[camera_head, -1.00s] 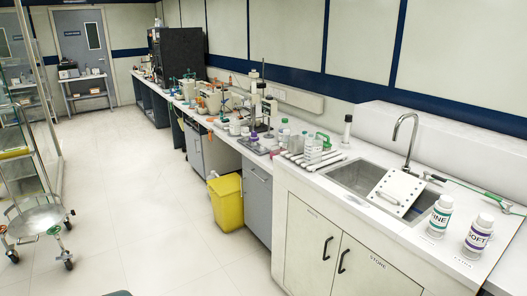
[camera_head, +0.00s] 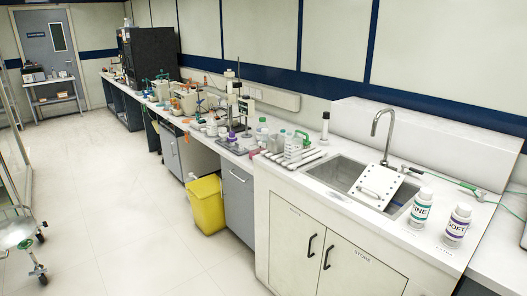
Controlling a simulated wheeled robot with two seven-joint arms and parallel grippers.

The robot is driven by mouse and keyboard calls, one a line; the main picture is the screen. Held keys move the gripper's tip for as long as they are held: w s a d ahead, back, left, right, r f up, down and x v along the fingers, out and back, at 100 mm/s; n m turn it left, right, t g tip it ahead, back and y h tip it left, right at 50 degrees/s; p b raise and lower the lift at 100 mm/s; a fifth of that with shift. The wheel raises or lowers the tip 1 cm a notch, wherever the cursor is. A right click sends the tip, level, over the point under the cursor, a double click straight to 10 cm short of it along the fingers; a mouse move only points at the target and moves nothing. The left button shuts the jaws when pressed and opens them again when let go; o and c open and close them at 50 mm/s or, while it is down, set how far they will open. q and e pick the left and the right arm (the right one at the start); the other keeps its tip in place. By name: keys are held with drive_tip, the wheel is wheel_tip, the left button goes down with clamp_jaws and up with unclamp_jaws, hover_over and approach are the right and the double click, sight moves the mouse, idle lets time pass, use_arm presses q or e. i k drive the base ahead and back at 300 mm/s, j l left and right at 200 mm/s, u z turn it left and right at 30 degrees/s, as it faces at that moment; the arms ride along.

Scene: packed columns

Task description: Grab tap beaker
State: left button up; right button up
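A curved metal tap (camera_head: 384,132) stands at the back of the sink (camera_head: 343,172) on the right. A white perforated board (camera_head: 376,187) with a handle lies tilted across the sink. I cannot clearly pick out a beaker by the tap. Small glassware and bottles (camera_head: 262,133) stand on the counter left of the sink, too small to tell whether one is a beaker. Neither of my grippers is in view.
Two white bottles, one labelled FINE (camera_head: 421,208) and one labelled SOFT (camera_head: 457,225), stand right of the sink. A yellow bin (camera_head: 207,204) is on the floor by the cabinets. The floor between is clear.

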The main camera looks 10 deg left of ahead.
sight(293, 141)
drive_tip(key=i+u, duration=0.2)
drive_tip(key=i, duration=0.35)
drive_tip(key=i+u, duration=0.2)
drive_tip(key=i, duration=0.35)
drive_tip(key=i+l+u, duration=0.2)
drive_tip(key=i, duration=0.3)
drive_tip(key=i+u, duration=0.2)
drive_tip(key=i, duration=0.35)
drive_tip(key=l, duration=0.1)
